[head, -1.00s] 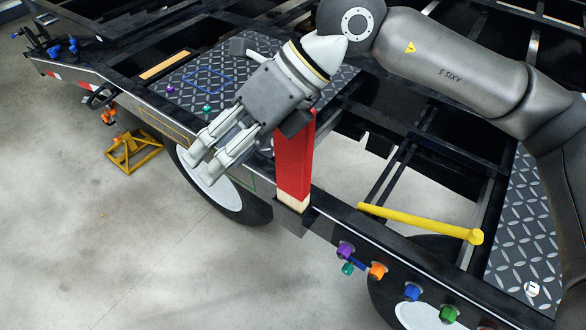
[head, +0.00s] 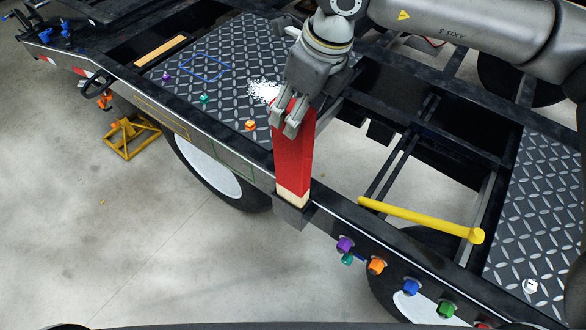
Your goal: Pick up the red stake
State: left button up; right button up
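The red stake (head: 293,155) stands upright in a pocket on the trailer's side rail, with a bare wood-coloured band at its lower end. My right gripper (head: 284,124) comes in from the upper right and is at the top of the stake. Its fingers point down and overlap the stake's upper left part, with some red showing between them. The gripper body hides part of the stake's top, and I cannot tell whether the fingers press on it. The stake is still seated in the pocket. My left gripper is not in view.
A yellow bar (head: 420,219) lies across the frame right of the stake. Several coloured knobs (head: 376,265) line the side rail. A diamond-plate deck (head: 225,85) with small coloured pieces and a white patch (head: 264,91) lies behind left. A yellow stand (head: 130,135) is on the floor.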

aim_at(293, 159)
jog(key=p+x, duration=0.1)
jog(key=x, duration=0.2)
jog(key=p+x, duration=0.2)
jog(key=shift+w+a+f, duration=0.25)
jog(key=shift+a+f, duration=0.05)
jog(key=shift+a, duration=0.05)
jog(key=shift+w, duration=0.1)
jog(key=shift+c, duration=1)
jog(key=c, duration=1)
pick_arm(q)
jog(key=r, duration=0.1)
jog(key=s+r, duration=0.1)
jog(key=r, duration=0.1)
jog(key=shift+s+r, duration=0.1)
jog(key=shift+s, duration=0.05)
pick_arm(e)
grip_shut()
